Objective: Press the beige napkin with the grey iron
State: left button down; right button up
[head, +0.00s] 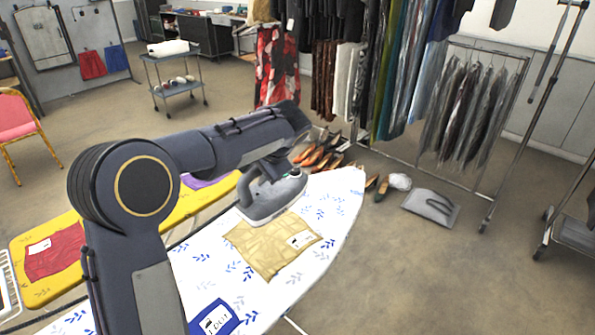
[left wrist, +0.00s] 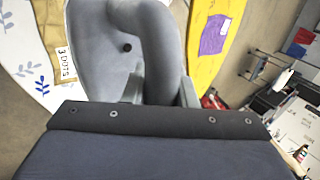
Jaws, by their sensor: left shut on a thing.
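The grey iron (head: 283,196) is upright over the white, leaf-patterned ironing board (head: 335,205), at the far edge of the beige napkin (head: 262,250). I cannot tell whether its sole touches the board or overlaps the napkin's edge. The napkin lies flat with a white label. My left gripper (head: 262,172) is shut on the iron's handle, partly hidden by my arm. In the left wrist view the iron (left wrist: 105,45) fills the middle, and part of the napkin (left wrist: 62,65) shows left of it. My right gripper is not in view.
A blue labelled cloth (head: 215,318) lies at the board's near end. A yellow board (head: 35,293) alongside bears a red cloth (head: 55,252) and a purple cloth (head: 205,181). Shoes (head: 318,156) and clothes racks (head: 470,110) stand beyond. The board right of the napkin is clear.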

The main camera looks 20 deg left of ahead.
pick_arm(q)
jog(key=a+f, duration=0.4)
jog(key=a, duration=0.6)
notch_tip(320, 180, down, 6)
jog(key=b, duration=0.4)
jog(key=shift+d, duration=0.15)
jog(key=shift+s, duration=0.1)
